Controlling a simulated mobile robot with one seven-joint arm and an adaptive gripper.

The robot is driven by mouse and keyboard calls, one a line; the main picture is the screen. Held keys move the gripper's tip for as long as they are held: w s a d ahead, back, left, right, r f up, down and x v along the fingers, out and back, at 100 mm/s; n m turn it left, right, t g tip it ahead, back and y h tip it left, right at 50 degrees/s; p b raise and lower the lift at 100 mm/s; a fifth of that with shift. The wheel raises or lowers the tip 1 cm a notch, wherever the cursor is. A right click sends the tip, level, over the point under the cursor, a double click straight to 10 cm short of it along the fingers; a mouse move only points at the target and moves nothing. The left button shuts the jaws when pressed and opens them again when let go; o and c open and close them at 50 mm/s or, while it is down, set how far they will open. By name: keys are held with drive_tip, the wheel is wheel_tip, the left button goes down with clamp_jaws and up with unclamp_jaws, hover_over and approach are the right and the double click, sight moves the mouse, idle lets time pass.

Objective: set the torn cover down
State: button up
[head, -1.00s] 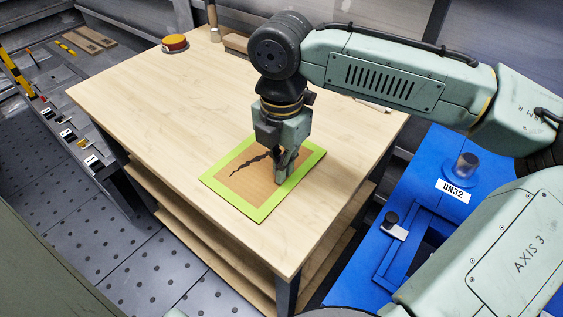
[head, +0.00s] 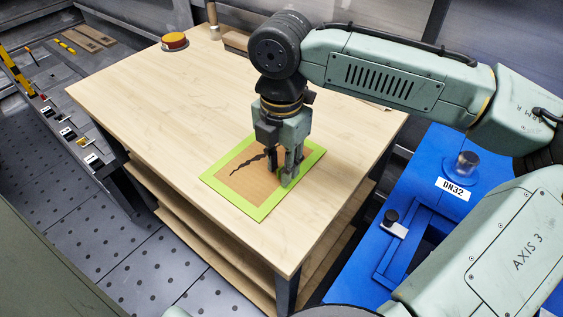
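The torn cover (head: 245,181) is a brown rectangular sheet with a jagged dark tear across it. It lies flat within a bright green rectangular border (head: 262,213) on the wooden table, with green showing around its edges. My gripper (head: 282,178) points straight down over the right part of the cover, with its fingertips at or very close to the surface. Its two fingers stand apart with a gap between them, and I see nothing held there. The gripper hides the cover's right part, and whether the fingertips touch it cannot be told.
The light wooden table (head: 150,107) is mostly bare. A blue unit marked DN32 (head: 425,195) stands right of the table. A grey bench (head: 60,85) runs along the left.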

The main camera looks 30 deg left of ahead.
wheel_tip(320, 180, up, 12)
drive_tip(key=shift+r, duration=0.15)
idle(0.3)
idle(0.4)
